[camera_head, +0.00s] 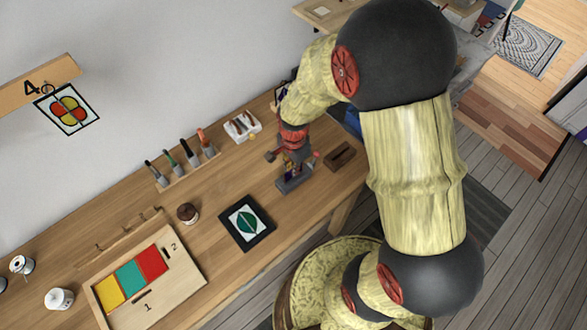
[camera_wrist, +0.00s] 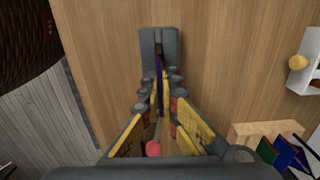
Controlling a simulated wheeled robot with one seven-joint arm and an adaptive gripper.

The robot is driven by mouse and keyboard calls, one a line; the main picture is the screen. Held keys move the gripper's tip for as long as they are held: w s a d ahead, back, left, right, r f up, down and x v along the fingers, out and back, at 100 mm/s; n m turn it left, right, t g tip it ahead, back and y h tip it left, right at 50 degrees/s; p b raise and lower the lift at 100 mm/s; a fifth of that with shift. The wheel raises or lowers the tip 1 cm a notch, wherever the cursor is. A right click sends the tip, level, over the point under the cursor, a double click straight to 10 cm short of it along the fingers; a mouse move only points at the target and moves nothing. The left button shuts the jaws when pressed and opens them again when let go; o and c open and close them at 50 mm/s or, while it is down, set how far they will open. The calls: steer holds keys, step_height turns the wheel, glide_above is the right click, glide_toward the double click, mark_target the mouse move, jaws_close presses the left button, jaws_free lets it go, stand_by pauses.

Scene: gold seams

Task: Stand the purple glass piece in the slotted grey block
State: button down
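The purple glass piece (camera_wrist: 159,72) shows in the wrist view as a thin upright sliver, seen nearly edge-on between the fingertips. My gripper (camera_wrist: 159,98) is shut on it. The slotted grey block (camera_wrist: 146,48) is straight ahead of the fingertips, and the piece's far end overlaps its slot in this view. I cannot tell how deep the piece sits, or whether it touches the slot's bottom. In the head view my gripper (camera_head: 294,162) is right over the grey block (camera_head: 292,184) on the wooden bench; the glass is too small to make out there.
A dark brown block (camera_head: 340,156) stands right of the grey block. A black-framed green glass panel (camera_head: 247,223) lies to the left. Farther left are a tool rack (camera_head: 188,168), a round brown pot (camera_head: 187,213) and a tray of coloured panes (camera_head: 193,277). A white holder (camera_head: 242,127) stands behind.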

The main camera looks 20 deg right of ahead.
steer(key=c, duration=2.4)
jaws_free()
steer(key=o, duration=0.3)
steer(key=o, duration=0.5)
steer(key=shift+o, duration=0.6)
steer(key=shift+r+p, duration=2.7)
steer(key=shift+r, duration=0.8)
